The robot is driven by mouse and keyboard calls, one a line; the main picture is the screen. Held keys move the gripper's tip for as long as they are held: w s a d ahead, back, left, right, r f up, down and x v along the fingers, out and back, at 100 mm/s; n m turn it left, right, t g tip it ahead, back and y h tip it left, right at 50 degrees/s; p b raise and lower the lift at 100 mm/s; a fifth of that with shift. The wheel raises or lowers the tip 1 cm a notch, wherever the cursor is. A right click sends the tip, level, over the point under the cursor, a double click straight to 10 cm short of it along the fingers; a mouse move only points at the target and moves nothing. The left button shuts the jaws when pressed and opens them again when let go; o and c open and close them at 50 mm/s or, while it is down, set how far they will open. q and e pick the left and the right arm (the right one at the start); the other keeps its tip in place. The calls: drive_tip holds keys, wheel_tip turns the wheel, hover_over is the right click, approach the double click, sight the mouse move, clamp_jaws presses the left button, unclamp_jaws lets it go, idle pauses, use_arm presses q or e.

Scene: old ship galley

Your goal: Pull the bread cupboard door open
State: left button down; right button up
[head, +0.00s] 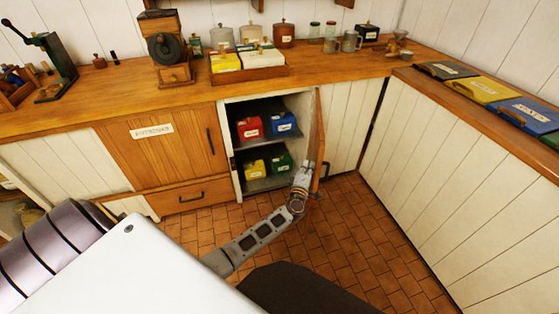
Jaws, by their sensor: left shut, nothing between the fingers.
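The cupboard (227,150) under the counter stands open. Its wooden door (319,135) is swung out on the right side and shows nearly edge-on, its outer face turned away. Red and blue boxes stand on the upper shelf, yellow and green ones on the lower. No bread label can be seen on this door. My left gripper (304,170) is shut and empty at the door's lower part, on the inner side. I cannot tell whether it touches the door. My right gripper is not in view.
A closed wooden cupboard (165,155) with a dark handle and a drawer (180,196) stand left of the opening. White panels (440,170) close off the right. The counter (110,95) holds a grinder (167,55) and a tray of boxes (277,71). The tiled floor (350,230) is clear.

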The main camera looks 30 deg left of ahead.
sight(320, 168)
use_arm(q)
drive_tip(key=shift+w+d, duration=0.35)
drive_tip(key=shift+d, duration=0.4)
drive_tip(key=shift+w+d, duration=0.4)
drive_tip(key=shift+d, duration=0.35)
drive_tip(key=shift+w+d, duration=0.35)
drive_tip(key=shift+d, duration=0.4)
drive_tip(key=w+d+b, duration=0.1)
drive_tip(key=w+d, duration=0.2)
drive_tip(key=d, duration=0.2)
drive_tip(key=shift+w+d, duration=0.2)
drive_tip(key=shift+w, duration=0.1)
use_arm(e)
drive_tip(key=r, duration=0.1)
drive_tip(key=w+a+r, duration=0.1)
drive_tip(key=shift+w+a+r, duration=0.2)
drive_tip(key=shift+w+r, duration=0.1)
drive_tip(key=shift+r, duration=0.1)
